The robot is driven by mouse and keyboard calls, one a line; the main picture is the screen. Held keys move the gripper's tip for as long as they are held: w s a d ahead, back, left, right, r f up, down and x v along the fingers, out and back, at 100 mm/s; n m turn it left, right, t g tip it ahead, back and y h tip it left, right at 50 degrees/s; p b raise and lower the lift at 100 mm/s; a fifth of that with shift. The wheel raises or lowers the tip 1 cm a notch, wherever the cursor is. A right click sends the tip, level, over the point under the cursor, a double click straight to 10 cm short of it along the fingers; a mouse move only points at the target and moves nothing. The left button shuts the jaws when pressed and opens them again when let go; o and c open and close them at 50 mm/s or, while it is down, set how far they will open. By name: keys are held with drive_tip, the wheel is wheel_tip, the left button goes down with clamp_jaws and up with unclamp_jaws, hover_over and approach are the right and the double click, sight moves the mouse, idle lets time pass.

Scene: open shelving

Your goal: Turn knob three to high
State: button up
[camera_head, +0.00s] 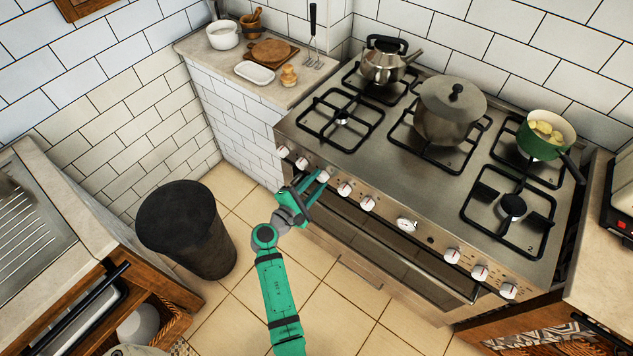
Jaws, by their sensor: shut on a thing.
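The stove (390,170) has a row of white-and-steel knobs along its front panel. My green arm reaches up to the left part of this panel. My gripper (319,181) is shut on the third knob from the left (324,175), which the fingers partly cover. Its pointer and markings are too small to read. The first knob (283,151) and second knob (302,163) are to its left. The fourth knob (345,189) and fifth knob (367,203) are to its right, clear of the fingers.
A kettle (383,63), a large lidded pot (448,115) and a green saucepan (540,146) stand on the burners. An oven handle runs below the knobs. A dark bin (188,230) stands on the floor to the left. Tiled floor is clear around my arm.

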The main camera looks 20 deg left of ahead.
drive_tip(key=o, duration=1)
drive_tip(key=shift+o, duration=0.2)
drive_tip(key=v, duration=1.1)
drive_tip(key=shift+f, duration=0.1)
